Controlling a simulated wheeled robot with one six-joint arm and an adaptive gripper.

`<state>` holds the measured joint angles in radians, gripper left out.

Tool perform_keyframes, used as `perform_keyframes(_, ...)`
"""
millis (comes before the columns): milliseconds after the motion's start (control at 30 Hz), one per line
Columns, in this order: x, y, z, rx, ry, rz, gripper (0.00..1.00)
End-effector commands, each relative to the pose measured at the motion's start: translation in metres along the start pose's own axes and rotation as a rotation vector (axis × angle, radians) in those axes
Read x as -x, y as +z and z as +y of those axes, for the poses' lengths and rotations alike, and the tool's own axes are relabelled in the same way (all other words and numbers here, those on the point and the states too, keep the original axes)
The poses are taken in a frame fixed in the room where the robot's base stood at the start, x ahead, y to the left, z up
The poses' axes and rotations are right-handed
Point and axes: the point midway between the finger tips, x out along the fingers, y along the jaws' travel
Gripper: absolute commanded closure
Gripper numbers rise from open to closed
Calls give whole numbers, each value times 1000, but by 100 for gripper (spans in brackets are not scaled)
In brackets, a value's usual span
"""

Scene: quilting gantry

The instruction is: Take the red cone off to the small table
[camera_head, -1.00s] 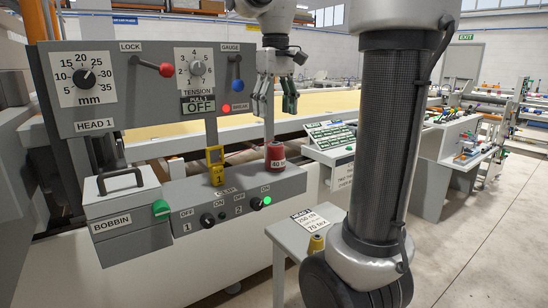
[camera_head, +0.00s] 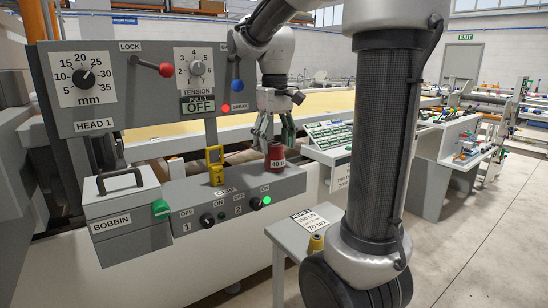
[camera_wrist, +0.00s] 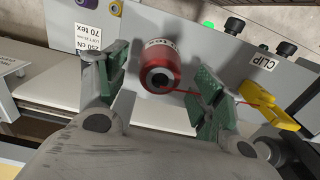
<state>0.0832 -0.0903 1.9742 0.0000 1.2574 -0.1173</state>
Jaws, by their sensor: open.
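The red cone (camera_head: 275,157), labelled 40, stands upright on the grey ledge of the machine, right of the yellow clip (camera_head: 215,166). My gripper (camera_head: 274,143) is just above it, pointing down, with its fingers apart. In the wrist view the red cone (camera_wrist: 160,66) shows from its top end between the two green fingertips (camera_wrist: 160,80), with a gap on each side. A red thread runs from it toward the yellow clip (camera_wrist: 268,108). The small table (camera_head: 302,232) stands below and right of the ledge, with a card and a brownish-yellow cone (camera_head: 316,243) on it.
The control panel (camera_head: 140,85) with dials and levers stands left of my gripper. The bobbin box (camera_head: 125,215) is at the lower left. Switches and a lit green lamp (camera_head: 256,203) are on the ledge front.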

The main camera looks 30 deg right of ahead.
Motion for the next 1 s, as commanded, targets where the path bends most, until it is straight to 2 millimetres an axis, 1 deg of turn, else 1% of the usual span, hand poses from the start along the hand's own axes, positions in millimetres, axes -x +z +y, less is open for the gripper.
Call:
perform_keyframes(133, 0, 0, 0, 0, 0, 0, 32)
perform_keyframes(267, 0, 0, 0, 0, 0, 0, 56)
perform_keyframes(300, 0, 0, 0, 0, 0, 0, 63)
perform_keyframes(367, 0, 0, 0, 0, 0, 0, 74)
perform_keyframes(400, 0, 0, 0, 0, 0, 0, 81)
perform_keyframes(433, 0, 0, 0, 0, 0, 0, 87)
perform_keyframes(467, 0, 0, 0, 0, 0, 0, 89)
perform_keyframes(633, 3, 0, 0, 0, 0, 0, 89)
perform_keyframes(1000, 17, 0, 0, 0, 0, 0, 89)
